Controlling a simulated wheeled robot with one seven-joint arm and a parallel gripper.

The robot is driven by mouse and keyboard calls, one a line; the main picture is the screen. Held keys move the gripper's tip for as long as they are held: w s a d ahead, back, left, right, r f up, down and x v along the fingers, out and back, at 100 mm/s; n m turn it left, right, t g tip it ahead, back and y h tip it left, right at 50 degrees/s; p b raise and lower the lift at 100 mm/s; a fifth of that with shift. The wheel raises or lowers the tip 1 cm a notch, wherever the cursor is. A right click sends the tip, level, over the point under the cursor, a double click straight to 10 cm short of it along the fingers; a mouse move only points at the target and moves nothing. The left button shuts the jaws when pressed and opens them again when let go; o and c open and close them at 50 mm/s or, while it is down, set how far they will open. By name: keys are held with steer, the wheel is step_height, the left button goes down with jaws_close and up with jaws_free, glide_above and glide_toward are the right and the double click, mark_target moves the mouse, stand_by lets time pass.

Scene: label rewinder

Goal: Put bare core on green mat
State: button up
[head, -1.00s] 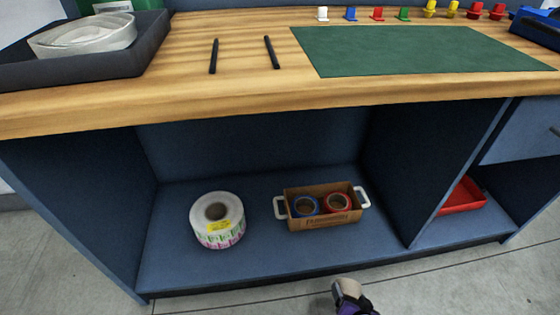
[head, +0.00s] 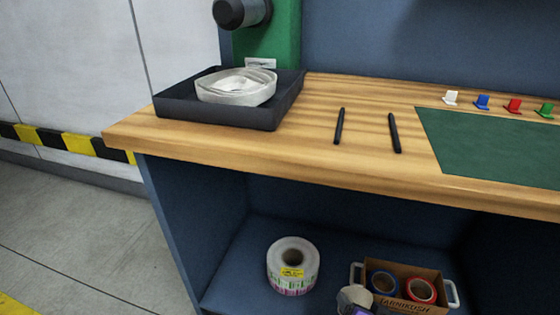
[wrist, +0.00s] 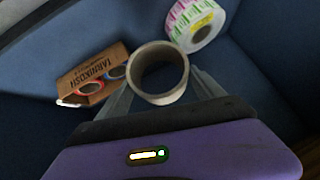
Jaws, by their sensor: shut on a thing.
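The bare core (wrist: 158,72) is a short beige cardboard tube, seen end-on in the wrist view. My gripper (wrist: 160,88) is shut on it, with one finger on each side of the tube. The core (head: 352,300) also shows at the bottom edge of the head view, in front of the lower shelf, with a bit of my purple gripper beside it. The green mat (head: 495,150) lies flat on the wooden bench top at the right, cut off by the picture edge. The visible part of the mat is bare, and the core is well below it.
On the lower shelf stand a label roll (head: 293,266) and a cardboard box (head: 408,303) holding a blue and a red roll. On the bench are a black tray (head: 220,115) with a whitish coil, two dark rods (head: 339,126), and small coloured pieces (head: 482,102) behind the mat.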

steer(key=s+r+p, duration=0.4)
steer(key=r+p, duration=1.1)
steer(key=p, duration=0.1)
steer(key=s+r+p, duration=0.4)
steer(key=r+p, duration=1)
steer(key=p, duration=0.1)
steer(key=shift+r+p, duration=0.35)
steer(key=shift+r, duration=0.05)
steer(key=shift+s, duration=0.1)
